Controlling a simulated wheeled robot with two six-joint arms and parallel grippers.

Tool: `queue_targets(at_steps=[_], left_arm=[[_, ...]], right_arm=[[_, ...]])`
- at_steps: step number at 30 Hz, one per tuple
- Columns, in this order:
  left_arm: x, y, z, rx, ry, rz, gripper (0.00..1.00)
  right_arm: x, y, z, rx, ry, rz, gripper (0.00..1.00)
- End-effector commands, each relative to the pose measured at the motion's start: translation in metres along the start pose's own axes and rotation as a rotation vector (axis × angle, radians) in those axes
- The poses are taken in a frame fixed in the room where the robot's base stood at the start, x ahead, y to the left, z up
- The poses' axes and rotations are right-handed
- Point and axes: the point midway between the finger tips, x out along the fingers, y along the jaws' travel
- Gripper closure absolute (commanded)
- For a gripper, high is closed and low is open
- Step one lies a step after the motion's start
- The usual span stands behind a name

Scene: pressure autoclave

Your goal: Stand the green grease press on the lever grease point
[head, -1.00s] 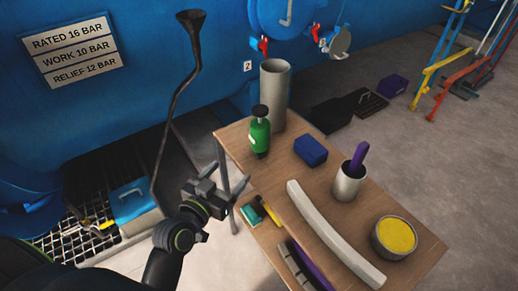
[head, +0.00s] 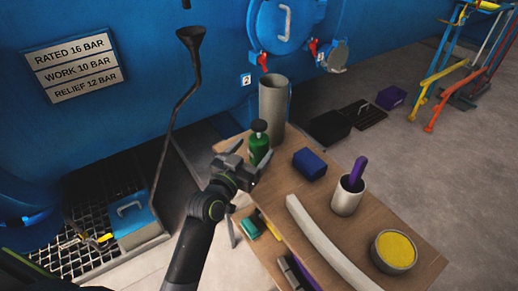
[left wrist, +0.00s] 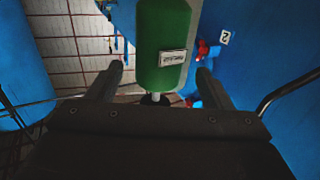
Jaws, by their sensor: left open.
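The green grease press (head: 259,150), a green bottle shape with a black top, stands upright near the far left end of the wooden table. My left gripper (head: 246,164) is open right in front of it, partly covering its lower part. In the left wrist view the green body with a white label (left wrist: 173,57) lies between and beyond the two spread fingers. I cannot tell whether they touch it. Red levers (head: 264,61) show by the round blue hatch; I cannot make out which spot is the lever grease point. My right gripper is not in view.
The table (head: 408,249) also holds a tall grey cylinder (head: 272,98) behind the press, a blue block (head: 310,163), a cup (head: 347,196) with a purple item, a long pale strip (head: 322,240) and a yellow-filled tin (head: 395,251). A dark funnel pipe (head: 177,110) stands left.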

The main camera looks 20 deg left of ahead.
Motion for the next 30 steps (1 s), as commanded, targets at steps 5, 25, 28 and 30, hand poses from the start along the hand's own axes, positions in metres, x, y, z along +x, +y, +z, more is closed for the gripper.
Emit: queue_targets(at_steps=[5,25,28,30], left_arm=[[0.010,0.000,-0.001,0.000,0.000,0.001,0.26],[0.055,0.002,-0.002,-0.001,0.000,0.000,0.28],[0.055,0.002,-0.002,0.000,0.000,0.000,0.41],[0.055,0.002,-0.002,0.000,0.000,0.000,0.50]], right_arm=[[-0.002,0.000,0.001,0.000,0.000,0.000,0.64],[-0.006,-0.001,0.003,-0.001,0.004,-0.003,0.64],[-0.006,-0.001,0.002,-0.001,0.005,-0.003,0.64],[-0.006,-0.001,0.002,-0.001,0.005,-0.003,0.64]])
